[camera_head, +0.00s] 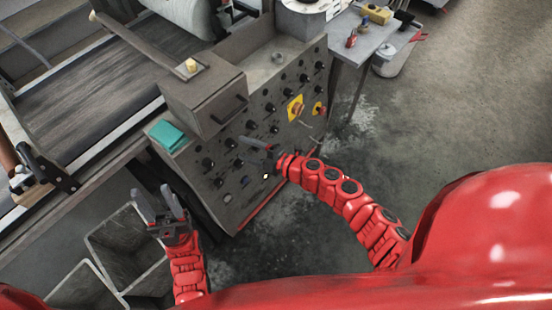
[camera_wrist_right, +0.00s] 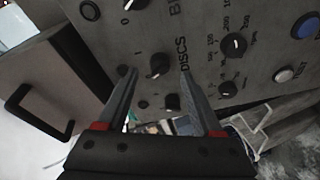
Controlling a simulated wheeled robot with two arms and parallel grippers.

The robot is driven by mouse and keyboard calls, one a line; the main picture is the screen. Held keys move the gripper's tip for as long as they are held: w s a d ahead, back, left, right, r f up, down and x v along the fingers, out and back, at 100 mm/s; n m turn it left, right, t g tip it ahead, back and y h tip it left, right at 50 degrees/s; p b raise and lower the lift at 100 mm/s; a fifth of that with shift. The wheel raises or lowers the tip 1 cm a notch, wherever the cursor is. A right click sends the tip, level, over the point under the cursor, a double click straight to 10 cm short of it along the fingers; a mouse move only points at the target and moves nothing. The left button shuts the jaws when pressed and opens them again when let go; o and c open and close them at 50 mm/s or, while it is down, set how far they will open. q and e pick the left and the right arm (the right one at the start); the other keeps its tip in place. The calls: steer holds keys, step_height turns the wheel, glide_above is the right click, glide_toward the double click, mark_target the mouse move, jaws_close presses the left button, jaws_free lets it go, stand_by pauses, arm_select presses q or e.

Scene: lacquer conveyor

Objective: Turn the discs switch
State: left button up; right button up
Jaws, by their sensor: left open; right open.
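The discs switch (camera_wrist_right: 160,65) is a black rotary knob beside the printed word DISCS on the grey control panel (camera_wrist_right: 205,22). In the right wrist view it appears between the fingertips of my right gripper (camera_wrist_right: 157,74), which is open. I cannot tell whether the fingers touch it or how far they are from the panel. In the head view my right gripper (camera_head: 255,148) is at the lower front of the panel, and it hides the knobs behind it. My left gripper (camera_head: 161,205) is open and empty, left of the panel and above grey bins.
Other black knobs (camera_wrist_right: 233,45) and a blue button (camera_wrist_right: 305,25) surround the switch. A grey box with a handle (camera_head: 205,95) juts out above the panel's left part. A yellow-backed switch (camera_head: 296,107) is at the right. Grey bins (camera_head: 90,285) stand at lower left.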

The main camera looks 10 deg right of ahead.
steer(key=b+v, duration=0.1)
steer(key=v, duration=1.3)
